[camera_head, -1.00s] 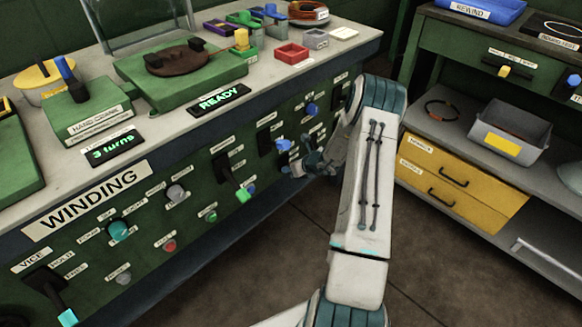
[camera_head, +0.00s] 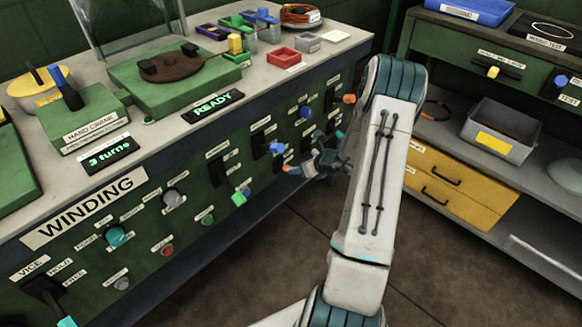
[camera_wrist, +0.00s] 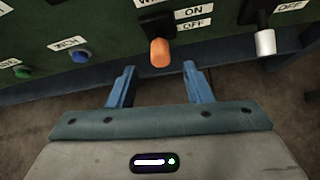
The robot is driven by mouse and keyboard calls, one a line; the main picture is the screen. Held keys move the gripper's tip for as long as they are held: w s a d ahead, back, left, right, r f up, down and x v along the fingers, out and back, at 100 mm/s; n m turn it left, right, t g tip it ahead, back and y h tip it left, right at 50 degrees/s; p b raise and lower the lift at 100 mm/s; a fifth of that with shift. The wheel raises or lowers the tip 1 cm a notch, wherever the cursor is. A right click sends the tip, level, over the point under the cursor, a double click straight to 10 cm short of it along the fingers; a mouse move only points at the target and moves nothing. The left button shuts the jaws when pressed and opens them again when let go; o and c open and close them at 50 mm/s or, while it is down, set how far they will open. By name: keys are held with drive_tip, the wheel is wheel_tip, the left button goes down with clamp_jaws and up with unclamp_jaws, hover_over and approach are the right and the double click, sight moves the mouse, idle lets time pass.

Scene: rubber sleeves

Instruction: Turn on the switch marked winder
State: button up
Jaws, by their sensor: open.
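In the wrist view an orange-tipped lever (camera_wrist: 159,53) sticks out of the green panel, beside ON and OFF labels. Its tip hangs lower in the picture than the OFF label. The name label above it is cut off at the top edge, so I cannot read it in full. My gripper (camera_wrist: 155,85) is open, its two blue fingers apart and empty. The orange tip shows just beyond the gap between them, apart from both. In the head view my gripper (camera_head: 318,163) is at the right part of the panel, with an orange tip (camera_head: 293,169) beside it.
A white-tipped lever (camera_wrist: 265,42) is to the right in the wrist view; blue (camera_wrist: 79,55) and green (camera_wrist: 22,71) buttons are to the left. In the head view, blue-tipped (camera_head: 277,148) and green-tipped (camera_head: 239,197) levers sit left of my gripper. Floor below is clear.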

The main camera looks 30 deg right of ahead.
drive_tip(key=v, duration=0.4)
drive_tip(key=shift+s+d+r, duration=0.1)
drive_tip(key=shift+s+r, duration=0.1)
idle(0.7)
